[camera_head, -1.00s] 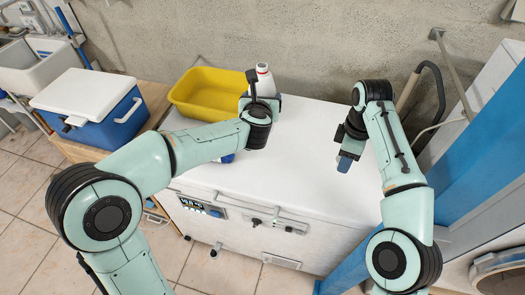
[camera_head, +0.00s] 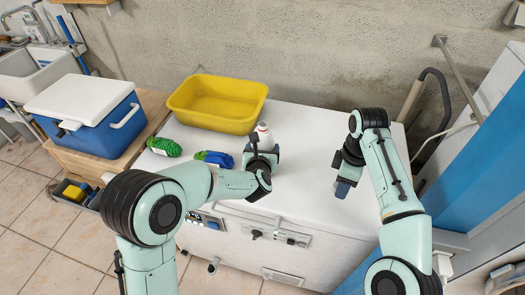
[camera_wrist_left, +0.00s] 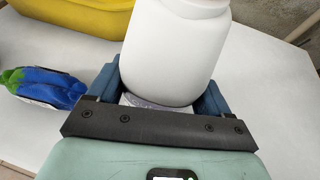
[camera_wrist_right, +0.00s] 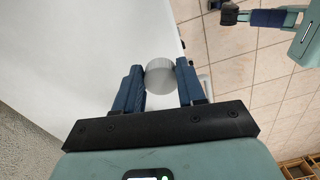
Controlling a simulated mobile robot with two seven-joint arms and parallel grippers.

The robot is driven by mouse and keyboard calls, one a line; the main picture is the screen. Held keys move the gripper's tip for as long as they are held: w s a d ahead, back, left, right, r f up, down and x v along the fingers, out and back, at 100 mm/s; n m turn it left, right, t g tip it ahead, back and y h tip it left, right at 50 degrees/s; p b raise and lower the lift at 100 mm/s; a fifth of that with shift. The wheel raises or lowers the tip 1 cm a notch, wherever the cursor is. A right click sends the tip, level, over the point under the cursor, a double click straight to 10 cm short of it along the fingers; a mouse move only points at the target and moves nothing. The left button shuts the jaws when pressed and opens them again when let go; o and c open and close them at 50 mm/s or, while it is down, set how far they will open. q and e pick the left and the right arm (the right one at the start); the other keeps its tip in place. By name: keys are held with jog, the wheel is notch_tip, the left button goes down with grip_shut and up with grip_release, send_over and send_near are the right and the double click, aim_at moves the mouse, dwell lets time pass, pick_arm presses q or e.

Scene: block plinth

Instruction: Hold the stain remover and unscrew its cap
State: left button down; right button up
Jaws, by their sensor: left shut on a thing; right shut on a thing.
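The stain remover is a white bottle (camera_head: 264,133) with a little red near its top, and it stands upright. My left gripper (camera_head: 262,153) is shut around its body. In the left wrist view the bottle (camera_wrist_left: 178,50) sits between both fingers, with part of a label low between them; its very top is cut off by the frame. My right gripper (camera_head: 342,188) is apart from the bottle, to its right, over the white top. In the right wrist view it is shut on a small white ridged cap (camera_wrist_right: 160,75).
The white chest top (camera_head: 310,165) carries a yellow tub (camera_head: 218,118) behind the bottle. A green bundle (camera_head: 164,147) and a blue-and-green bundle (camera_head: 214,159) lie to the left. A blue cooler (camera_head: 100,135) stands farther left. The top is clear between my grippers.

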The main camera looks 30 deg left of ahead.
dwell(0.3)
pick_arm(q)
jog(key=shift+f, duration=0.15)
grip_release()
